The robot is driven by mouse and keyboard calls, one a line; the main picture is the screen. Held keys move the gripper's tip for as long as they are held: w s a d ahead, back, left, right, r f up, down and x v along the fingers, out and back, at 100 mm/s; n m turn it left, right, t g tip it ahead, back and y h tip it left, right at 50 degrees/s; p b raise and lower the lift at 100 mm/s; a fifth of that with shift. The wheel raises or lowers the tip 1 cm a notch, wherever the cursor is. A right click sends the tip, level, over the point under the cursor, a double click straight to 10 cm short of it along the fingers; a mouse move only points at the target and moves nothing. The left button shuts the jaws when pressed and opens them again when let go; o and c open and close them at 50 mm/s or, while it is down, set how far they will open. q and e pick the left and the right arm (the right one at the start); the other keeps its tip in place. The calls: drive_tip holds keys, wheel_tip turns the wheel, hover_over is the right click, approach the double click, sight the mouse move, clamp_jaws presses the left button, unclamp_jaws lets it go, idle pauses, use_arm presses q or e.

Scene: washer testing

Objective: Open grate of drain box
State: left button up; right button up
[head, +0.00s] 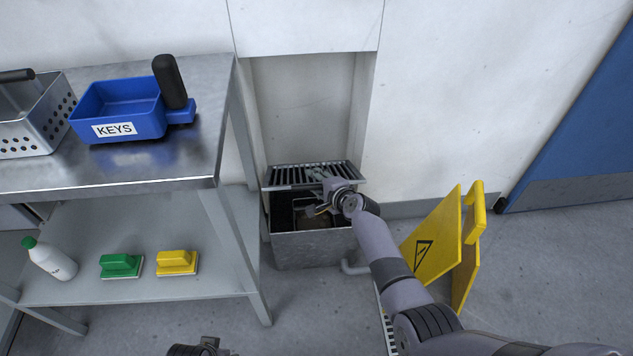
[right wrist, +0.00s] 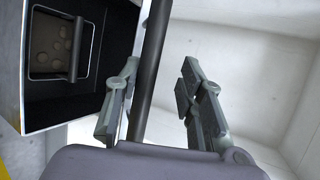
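The metal drain box (head: 312,251) stands on the floor in a wall recess. Its slatted grate (head: 290,175) is raised off the front rim, showing the dark inside, where a strainer with a handle sits. The right wrist view shows this strainer (right wrist: 50,50) and the grate edge-on as a dark bar (right wrist: 152,70). My right gripper (head: 321,190) is at the raised grate. In the right wrist view its fingers (right wrist: 160,98) are apart, with the bar between them, close to the left finger. Contact is unclear. My left gripper (head: 206,349) shows only partly at the bottom edge.
A metal table (head: 150,177) stands left of the box, holding a blue KEYS bin (head: 120,108) and a perforated metal basket (head: 40,120). Its lower shelf holds a bottle (head: 52,262) and green and yellow brushes. A yellow floor sign (head: 437,240) stands right, close to my right arm.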

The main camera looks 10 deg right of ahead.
drive_tip(key=shift+s+r, duration=0.1)
drive_tip(key=v, duration=1.1)
drive_tip(key=shift+s+d+r, duration=0.15)
drive_tip(key=shift+s+d, duration=0.05)
drive_tip(key=shift+s, duration=0.1)
